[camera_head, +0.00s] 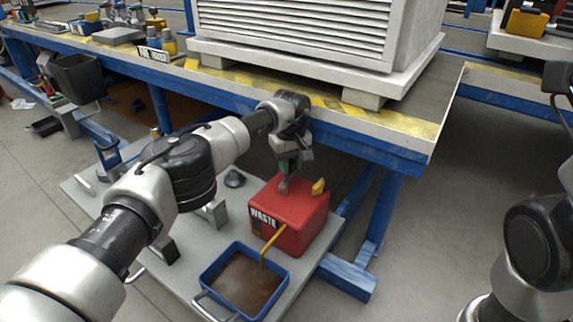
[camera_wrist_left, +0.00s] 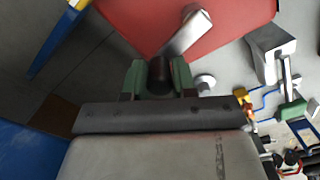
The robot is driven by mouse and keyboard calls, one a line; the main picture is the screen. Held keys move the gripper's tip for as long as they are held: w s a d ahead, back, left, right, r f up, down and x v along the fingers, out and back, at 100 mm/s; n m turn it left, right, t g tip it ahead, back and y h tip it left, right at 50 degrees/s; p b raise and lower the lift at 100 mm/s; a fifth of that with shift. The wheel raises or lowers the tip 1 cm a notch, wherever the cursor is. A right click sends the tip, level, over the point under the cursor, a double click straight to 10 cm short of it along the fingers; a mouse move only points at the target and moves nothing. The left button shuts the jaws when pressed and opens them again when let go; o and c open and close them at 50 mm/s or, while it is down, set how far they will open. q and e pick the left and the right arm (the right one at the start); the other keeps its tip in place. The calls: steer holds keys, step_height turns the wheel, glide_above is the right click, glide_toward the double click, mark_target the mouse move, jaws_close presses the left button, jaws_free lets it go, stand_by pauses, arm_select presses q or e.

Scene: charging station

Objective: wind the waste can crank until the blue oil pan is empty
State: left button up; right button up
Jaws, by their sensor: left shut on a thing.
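The red waste can (camera_head: 305,222) stands on a grey platform, its white "WASTE" label on the front. My left gripper (camera_head: 287,165) is above the can's top, shut on the crank handle. In the left wrist view the green fingers (camera_wrist_left: 161,80) close on the dark crank handle (camera_wrist_left: 160,72), and the metal crank arm (camera_wrist_left: 187,35) runs over the red can. A yellow tube (camera_head: 270,246) goes from the can down into the blue oil pan (camera_head: 214,268). Brown oil (camera_head: 245,280) covers the pan's floor; its depth is unclear. My right gripper is out of frame.
A workbench (camera_head: 380,130) with blue legs and a yellow-striped edge overhangs behind the can and carries a large white louvred unit (camera_head: 290,25). The platform (camera_head: 185,275) has bare room left of the pan. A black bin (camera_head: 78,78) hangs at the left.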

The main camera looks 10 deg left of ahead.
arm_select(q)
steer(key=shift+d+m, duration=0.25)
steer(key=shift+m, duration=0.15)
steer(key=o, duration=0.9)
